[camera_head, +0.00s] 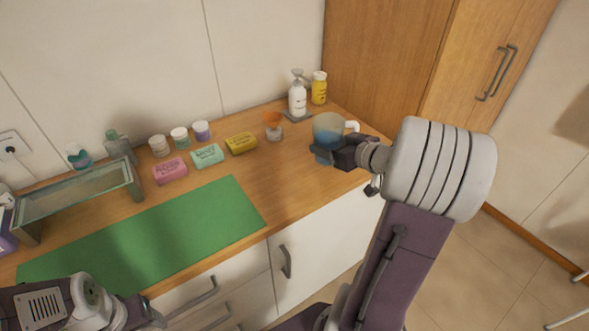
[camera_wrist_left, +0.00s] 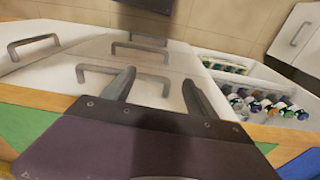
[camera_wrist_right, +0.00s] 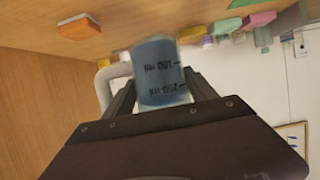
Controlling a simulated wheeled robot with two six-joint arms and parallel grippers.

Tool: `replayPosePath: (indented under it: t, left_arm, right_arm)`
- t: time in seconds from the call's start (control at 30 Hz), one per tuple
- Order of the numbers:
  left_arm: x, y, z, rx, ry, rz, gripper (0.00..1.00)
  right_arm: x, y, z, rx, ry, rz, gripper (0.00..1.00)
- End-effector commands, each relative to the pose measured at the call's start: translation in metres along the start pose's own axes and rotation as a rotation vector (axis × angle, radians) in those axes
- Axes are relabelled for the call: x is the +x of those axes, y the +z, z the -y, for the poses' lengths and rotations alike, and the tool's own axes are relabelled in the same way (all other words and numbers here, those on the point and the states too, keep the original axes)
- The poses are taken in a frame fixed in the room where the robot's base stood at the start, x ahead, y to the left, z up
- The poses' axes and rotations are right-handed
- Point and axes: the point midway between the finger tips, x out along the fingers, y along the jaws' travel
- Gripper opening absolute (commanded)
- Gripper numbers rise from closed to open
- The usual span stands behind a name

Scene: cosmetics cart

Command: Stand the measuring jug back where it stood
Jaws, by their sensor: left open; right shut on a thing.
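The measuring jug (camera_head: 327,127) is clear with a blue tint and a white handle, near the right end of the wooden counter. In the right wrist view the jug (camera_wrist_right: 158,72) shows dark ml marks and sits between the fingers. My right gripper (camera_head: 332,151) is shut on it. The jug looks upright in the head view; I cannot tell whether its base touches the counter. My left gripper (camera_head: 155,316) is open and empty at the counter's front edge; its spread fingers show in the left wrist view (camera_wrist_left: 158,92).
A pump bottle (camera_head: 297,97) and a yellow bottle (camera_head: 319,88) stand behind the jug. A small orange-topped glass (camera_head: 273,127) is left of it. Soap boxes (camera_head: 207,156), small jars and a glass shelf (camera_head: 80,187) line the back. A green mat (camera_head: 150,235) lies clear in front.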

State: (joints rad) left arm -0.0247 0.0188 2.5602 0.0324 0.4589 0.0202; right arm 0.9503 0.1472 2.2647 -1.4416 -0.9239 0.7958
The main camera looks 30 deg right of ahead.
Motion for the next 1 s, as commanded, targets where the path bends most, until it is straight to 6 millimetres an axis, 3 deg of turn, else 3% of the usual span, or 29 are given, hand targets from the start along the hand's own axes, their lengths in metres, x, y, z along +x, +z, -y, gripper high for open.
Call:
replayPosePath:
  t: [0.5, 0.77, 1.0]
  left_arm:
    - [0.044, 0.005, 0.001, 0.0, 0.0, 0.0, 0.67]
    - [0.046, 0.005, 0.001, 0.0, 0.0, 0.0, 0.67]
    - [0.066, 0.007, 0.001, 0.0, 0.0, 0.0, 0.67]
  right_arm:
    - [0.111, 0.024, 0.044, -0.002, -0.005, -0.002, 0.0]
    - [0.12, 0.024, 0.047, 0.0, -0.001, -0.002, 0.0]
    - [0.134, 0.059, 0.047, 0.002, -0.001, 0.0, 0.0]
